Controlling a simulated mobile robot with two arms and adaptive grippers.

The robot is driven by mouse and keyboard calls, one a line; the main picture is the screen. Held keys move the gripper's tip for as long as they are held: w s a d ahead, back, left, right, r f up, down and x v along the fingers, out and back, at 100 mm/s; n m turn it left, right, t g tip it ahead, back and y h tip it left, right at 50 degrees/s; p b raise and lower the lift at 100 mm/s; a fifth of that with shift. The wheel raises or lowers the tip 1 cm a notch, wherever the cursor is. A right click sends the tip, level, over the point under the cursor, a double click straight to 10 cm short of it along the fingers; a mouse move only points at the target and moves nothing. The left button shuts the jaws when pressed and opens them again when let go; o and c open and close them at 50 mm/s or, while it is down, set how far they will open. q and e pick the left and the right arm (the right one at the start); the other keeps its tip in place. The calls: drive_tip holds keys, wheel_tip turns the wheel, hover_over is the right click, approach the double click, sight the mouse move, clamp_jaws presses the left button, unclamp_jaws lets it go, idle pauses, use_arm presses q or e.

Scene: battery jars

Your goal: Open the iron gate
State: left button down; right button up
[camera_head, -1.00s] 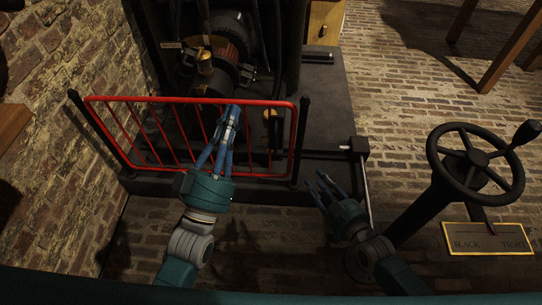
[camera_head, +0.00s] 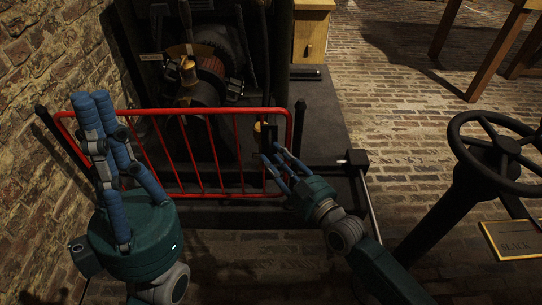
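The iron gate (camera_head: 210,110) is a red barred frame. It spans between a dark left post (camera_head: 47,122) and a dark right post (camera_head: 299,122) and looks shut. My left gripper (camera_head: 108,130) is in front of the gate's left end, its blue fingers pointing up and covering some bars. I cannot tell whether it is open or shut, and it shows no hold on the gate. My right gripper (camera_head: 274,165) is at the gate's lower right end, fingers spread near the last bars. Whether it touches them is unclear.
Dark machinery with a brass part (camera_head: 188,75) stands behind the gate. A black handwheel (camera_head: 497,150) with a sign plate (camera_head: 514,239) is at the right. A brick wall (camera_head: 40,60) closes the left side. Brick floor (camera_head: 400,130) is open at the back right.

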drive_tip(key=shift+x, duration=1.3)
clamp_jaws()
drive_tip(key=shift+s, duration=0.2)
